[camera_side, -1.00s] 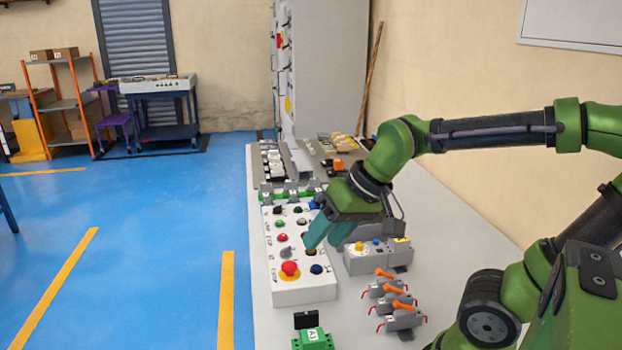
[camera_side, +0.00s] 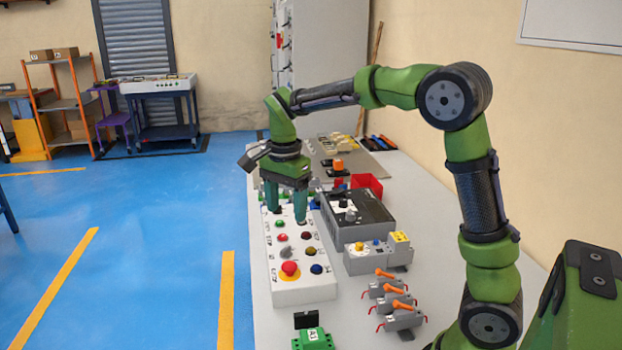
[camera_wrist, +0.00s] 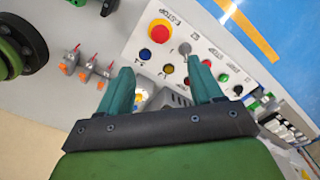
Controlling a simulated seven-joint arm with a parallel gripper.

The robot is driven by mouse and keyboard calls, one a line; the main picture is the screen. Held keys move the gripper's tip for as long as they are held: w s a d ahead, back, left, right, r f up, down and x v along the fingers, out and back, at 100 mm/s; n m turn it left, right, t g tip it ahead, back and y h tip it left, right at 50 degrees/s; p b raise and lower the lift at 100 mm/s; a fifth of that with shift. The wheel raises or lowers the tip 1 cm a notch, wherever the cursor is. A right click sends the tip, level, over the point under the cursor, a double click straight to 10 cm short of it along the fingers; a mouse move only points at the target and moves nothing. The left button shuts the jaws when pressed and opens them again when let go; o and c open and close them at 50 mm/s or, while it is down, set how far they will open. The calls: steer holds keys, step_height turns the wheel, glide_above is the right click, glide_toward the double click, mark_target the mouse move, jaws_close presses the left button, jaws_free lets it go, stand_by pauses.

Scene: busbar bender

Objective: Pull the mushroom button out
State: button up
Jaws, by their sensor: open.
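The red mushroom button (camera_side: 290,269) sits on a yellow disc at the near end of the white control box (camera_side: 300,293). In the wrist view the mushroom button (camera_wrist: 159,31) is at the top, with the yellow disc around it. My gripper (camera_side: 287,214) is open and points down over the far half of the box, apart from the mushroom button. In the wrist view my gripper's two teal fingers (camera_wrist: 163,85) are spread with nothing held between them. The far-end controls of the box are partly hidden behind the fingers in the side view.
The box carries several other buttons and a grey lever (camera_side: 287,252). A grey box (camera_side: 357,216) and a smaller box with a yellow knob (camera_side: 374,256) stand to its right. Orange-handled clamps (camera_side: 392,296) and a green block (camera_side: 312,338) are nearer. Blue floor lies left of the table.

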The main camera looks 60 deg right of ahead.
mark_target(288, 264)
step_height(288, 264, down, 14)
steer(key=shift+f, duration=0.15)
stand_by(0.3)
jaws_close()
